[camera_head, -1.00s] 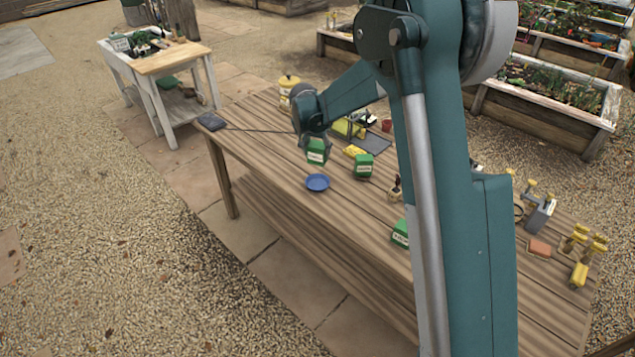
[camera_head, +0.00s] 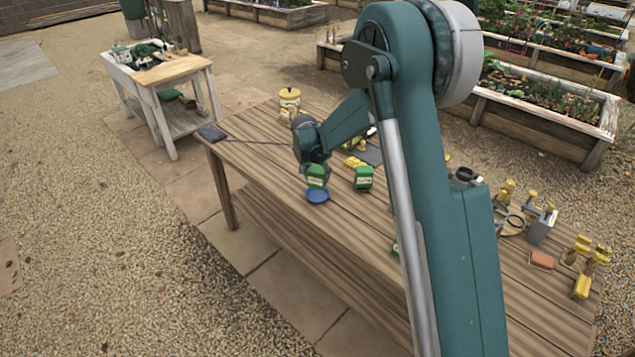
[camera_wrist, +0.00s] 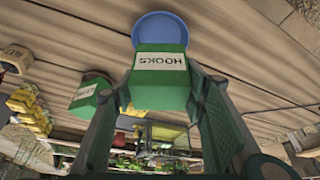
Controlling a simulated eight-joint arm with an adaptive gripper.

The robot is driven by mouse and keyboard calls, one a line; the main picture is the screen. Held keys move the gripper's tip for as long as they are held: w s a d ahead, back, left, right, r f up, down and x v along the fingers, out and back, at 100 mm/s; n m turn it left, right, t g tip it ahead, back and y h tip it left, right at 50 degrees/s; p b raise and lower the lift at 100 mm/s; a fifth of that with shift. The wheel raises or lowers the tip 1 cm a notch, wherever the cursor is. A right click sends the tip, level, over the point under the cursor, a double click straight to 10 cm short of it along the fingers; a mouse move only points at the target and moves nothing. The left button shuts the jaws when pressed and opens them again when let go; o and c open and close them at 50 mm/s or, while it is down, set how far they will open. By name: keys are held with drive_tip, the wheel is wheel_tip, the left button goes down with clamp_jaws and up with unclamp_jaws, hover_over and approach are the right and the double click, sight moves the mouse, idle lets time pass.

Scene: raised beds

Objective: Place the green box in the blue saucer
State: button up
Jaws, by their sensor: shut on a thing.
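A green box (camera_head: 317,177) with a white label hangs in my gripper (camera_head: 315,166), which is shut on it. In the wrist view the green box (camera_wrist: 160,82) is between the fingers of my gripper (camera_wrist: 160,98), its label reading HOOKS. The blue saucer (camera_head: 318,196) lies on the wooden table, just below the box in the head view. In the wrist view the saucer (camera_wrist: 160,27) shows past the box's edge, partly hidden by it. Whether the box touches the saucer I cannot tell.
A second green labelled box (camera_head: 363,178) stands right of the saucer; it also shows in the wrist view (camera_wrist: 90,95). A yellow canister (camera_head: 290,98) stands at the back. A brick-coloured block (camera_head: 541,260) and yellow-handled tools (camera_head: 580,250) lie at the right. The table in front is clear.

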sight(318, 180)
drive_tip(key=shift+f, duration=0.1)
drive_tip(key=shift+f, duration=1.8)
drive_tip(key=shift+f+b, duration=0.6)
drive_tip(key=shift+b, duration=0.05)
drive_tip(key=o, duration=0.9)
drive_tip(key=shift+r, duration=0.2)
drive_tip(key=shift+r+p, duration=0.65)
drive_tip(key=v, duration=1.1)
drive_tip(key=shift+s+r, duration=0.25)
drive_tip(key=shift+s, duration=0.05)
